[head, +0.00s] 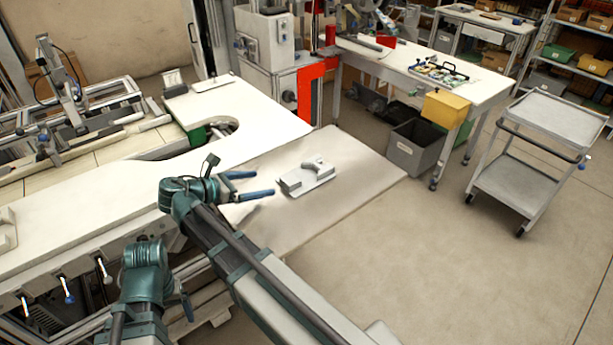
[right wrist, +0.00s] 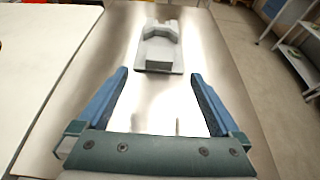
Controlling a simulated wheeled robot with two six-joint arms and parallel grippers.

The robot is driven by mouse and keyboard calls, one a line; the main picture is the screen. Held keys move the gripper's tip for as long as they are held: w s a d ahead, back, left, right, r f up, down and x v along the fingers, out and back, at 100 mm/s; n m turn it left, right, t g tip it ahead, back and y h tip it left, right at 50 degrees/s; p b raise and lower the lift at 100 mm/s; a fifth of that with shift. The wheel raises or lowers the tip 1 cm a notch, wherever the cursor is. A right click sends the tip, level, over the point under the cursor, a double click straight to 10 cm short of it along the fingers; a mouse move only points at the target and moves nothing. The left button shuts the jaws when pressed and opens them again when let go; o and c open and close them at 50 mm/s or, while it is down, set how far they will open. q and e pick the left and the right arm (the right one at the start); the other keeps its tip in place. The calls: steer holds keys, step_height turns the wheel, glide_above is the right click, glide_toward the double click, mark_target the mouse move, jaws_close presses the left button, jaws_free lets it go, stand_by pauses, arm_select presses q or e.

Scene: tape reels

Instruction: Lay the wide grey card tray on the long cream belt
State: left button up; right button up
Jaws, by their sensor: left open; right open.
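The grey card tray (head: 318,180), a flat piece with a raised, notched block on it, lies on a smooth metal table top (head: 365,185). It also shows in the right wrist view (right wrist: 158,66), straight ahead of the fingers. My right gripper (head: 264,183) is open and empty, its blue fingers pointing at the tray with a gap between. The long cream belt (head: 90,212) runs across the left, beside the metal top. My left gripper (head: 184,303) is low at the left, over the belt's front side; its fingers are mostly hidden.
A pale piece (head: 7,230) sits on the belt at the left edge. A curved belt section (head: 240,115) lies behind. A red post (head: 311,92) stands past the metal top. A grey bin (head: 412,150) and a trolley (head: 535,140) stand right. Floor at the lower right is clear.

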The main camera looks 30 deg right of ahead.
mark_target(288, 180)
steer(key=b+x, duration=0.1)
steer(key=x, duration=0.4)
steer(key=shift+d+f+b, duration=0.15)
steer(key=shift+f+b, duration=0.05)
steer(key=shift+b, duration=0.1)
steer(key=shift+d+f, duration=0.15)
steer(key=shift+d, duration=0.5)
steer(key=shift+d, duration=0.1)
steer(key=shift+w+d+f+b, duration=0.1)
steer(key=shift+d+f+b, duration=0.15)
steer(key=shift+b, duration=0.15)
steer(key=b+x, duration=0.1)
steer(key=x, duration=0.3)
steer(key=shift+d+f+b, duration=0.2)
steer(key=shift+b, duration=0.15)
steer(key=shift+c, duration=0.3)
jaws_close()
